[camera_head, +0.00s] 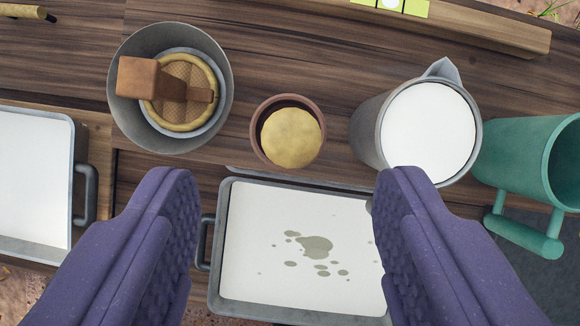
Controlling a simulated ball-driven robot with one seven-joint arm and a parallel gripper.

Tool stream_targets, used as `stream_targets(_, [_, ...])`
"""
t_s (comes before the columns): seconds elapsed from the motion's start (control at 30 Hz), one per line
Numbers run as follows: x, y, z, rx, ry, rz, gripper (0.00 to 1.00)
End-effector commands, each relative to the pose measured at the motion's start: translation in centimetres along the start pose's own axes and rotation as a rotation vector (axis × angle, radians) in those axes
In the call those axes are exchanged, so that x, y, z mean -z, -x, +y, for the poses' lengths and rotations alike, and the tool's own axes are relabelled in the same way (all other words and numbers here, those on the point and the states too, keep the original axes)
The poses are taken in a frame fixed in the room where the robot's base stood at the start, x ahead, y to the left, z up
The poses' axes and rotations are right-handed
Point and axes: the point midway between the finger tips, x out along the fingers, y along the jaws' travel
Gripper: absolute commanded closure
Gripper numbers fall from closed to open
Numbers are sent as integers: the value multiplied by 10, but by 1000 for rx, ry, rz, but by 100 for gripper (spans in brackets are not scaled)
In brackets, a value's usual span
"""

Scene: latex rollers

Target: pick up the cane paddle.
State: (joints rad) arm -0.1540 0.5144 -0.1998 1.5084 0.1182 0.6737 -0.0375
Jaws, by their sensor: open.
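The cane paddle (186,70) has a round woven face with a yellow rim and a brown handle with a blocky end. It sits in a grey bowl (121,108) at the upper left, over a lighter inner vessel. The handle's block end sticks out toward the left over the bowl's wall. My gripper (288,185) is open and empty, its two purple padded fingers wide apart at the bottom of the view.
A brown pot (258,112) holds a yellowish round thing. A grey pitcher (365,130) of white liquid and a green jug (515,150) stand right. A spotted white tray (250,295) shows between the fingers; another white tray (78,160) is left. Bare wood table (290,60) lies behind.

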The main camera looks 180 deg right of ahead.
Motion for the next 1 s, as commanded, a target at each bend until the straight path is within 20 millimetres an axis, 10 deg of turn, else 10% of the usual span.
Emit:
stream_targets(0.6, [-14,-91,2,-13,4,-65,40])
stream_targets(0.9, [-15,-99,1,-13,4,-63,40])
stream_targets(1.0, [-15,-98,1,-13,4,-63,60])
